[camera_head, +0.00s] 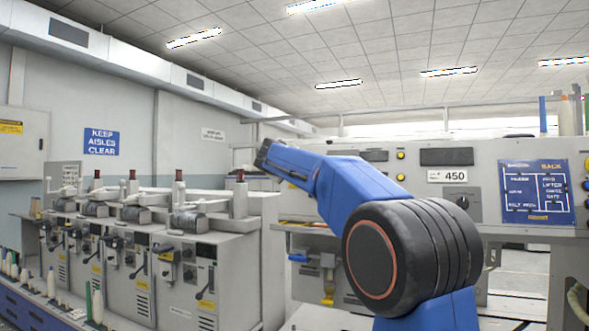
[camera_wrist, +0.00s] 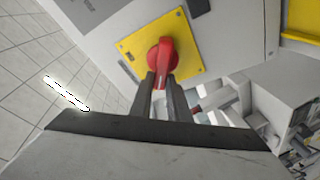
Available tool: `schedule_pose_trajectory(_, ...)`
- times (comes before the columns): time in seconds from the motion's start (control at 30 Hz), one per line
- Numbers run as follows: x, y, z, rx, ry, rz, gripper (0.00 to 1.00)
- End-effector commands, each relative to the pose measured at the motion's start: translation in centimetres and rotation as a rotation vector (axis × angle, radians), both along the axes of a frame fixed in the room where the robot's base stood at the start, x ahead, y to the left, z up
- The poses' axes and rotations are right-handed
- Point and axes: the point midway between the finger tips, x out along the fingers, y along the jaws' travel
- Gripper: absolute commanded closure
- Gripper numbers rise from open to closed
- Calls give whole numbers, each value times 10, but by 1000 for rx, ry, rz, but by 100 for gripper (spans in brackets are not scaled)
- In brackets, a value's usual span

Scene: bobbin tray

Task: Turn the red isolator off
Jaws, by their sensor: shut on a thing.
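The red isolator (camera_wrist: 162,60) is a red rotary handle on a square yellow plate (camera_wrist: 188,52), set on a pale grey panel. It shows in the wrist view, above the middle, and the plate looks tilted there. My gripper (camera_wrist: 163,82) has its two dark fingers on either side of the handle's near end, shut on it. The fingertips cover part of the handle's sides. In the head view I cannot make out the isolator or my fingers; my blue and black arm fills the middle.
Grey machines with levers (camera_head: 172,270) line the left.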

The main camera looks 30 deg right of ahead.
Motion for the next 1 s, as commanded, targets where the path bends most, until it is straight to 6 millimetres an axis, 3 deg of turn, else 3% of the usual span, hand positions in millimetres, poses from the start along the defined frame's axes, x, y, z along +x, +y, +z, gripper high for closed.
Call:
schedule_pose_trajectory(0.5,2,4,-8,-266,344,108,100)
schedule_pose_trajectory(1.0,1,4,-12,-379,492,155,100)
